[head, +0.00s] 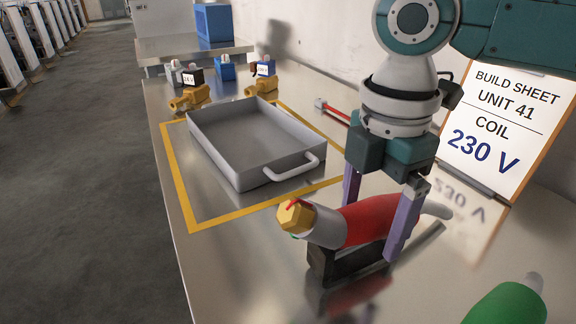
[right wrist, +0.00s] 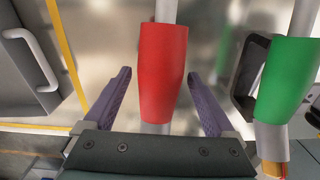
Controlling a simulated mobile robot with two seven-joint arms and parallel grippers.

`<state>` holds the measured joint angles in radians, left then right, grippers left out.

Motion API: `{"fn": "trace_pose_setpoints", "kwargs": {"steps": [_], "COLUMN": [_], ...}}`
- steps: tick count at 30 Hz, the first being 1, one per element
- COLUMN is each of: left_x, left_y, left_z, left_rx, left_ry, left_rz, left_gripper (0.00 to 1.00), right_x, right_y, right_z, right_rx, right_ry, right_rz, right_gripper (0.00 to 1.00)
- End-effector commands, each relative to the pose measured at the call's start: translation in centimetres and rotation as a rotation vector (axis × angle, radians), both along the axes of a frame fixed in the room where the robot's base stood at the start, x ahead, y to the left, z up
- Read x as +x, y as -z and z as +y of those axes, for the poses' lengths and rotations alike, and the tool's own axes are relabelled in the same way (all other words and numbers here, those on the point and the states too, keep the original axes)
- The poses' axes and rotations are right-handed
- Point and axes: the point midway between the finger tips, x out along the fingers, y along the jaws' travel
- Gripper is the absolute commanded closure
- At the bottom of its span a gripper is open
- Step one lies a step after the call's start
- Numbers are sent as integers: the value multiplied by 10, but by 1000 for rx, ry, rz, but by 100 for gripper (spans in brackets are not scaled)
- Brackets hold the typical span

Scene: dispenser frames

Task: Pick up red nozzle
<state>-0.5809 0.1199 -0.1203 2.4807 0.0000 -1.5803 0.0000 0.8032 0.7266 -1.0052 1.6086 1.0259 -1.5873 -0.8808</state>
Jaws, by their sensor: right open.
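The red nozzle (head: 368,220) lies roughly level over a dark cradle (head: 345,262) in the head view, with a grey body and a brass hex end at the left. My right gripper (head: 381,222) is above it with its two purple fingers pointing down on either side of the red sleeve. In the right wrist view the red nozzle (right wrist: 162,72) runs between the two open fingers (right wrist: 160,92), with a visible gap on each side. My left gripper is not in view.
A green nozzle (head: 508,303) lies at the front right. A grey tray (head: 232,172) with handles sits inside a yellow outline. Brass valves with coils (head: 188,98) stand behind it. A build sheet board (head: 493,130) reading 230 V stands at the right.

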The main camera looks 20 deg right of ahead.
Motion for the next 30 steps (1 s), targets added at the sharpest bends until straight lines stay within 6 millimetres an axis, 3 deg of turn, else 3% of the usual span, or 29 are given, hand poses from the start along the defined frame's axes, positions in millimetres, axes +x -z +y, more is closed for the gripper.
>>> {"fn": "trace_pose_setpoints", "kwargs": {"steps": [5, 13, 30], "left_x": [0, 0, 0], "left_y": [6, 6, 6], "left_z": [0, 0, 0], "left_rx": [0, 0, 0], "left_ry": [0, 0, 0], "left_rz": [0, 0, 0], "left_gripper": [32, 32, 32], "right_x": [0, 0, 0], "right_y": [24, 27, 26], "right_z": [-2, -2, -2], "right_rx": [-1, -1, -1], "right_ry": [-1, -1, -1], "right_rz": [0, -1, -1], "right_gripper": [10, 10, 74]}}
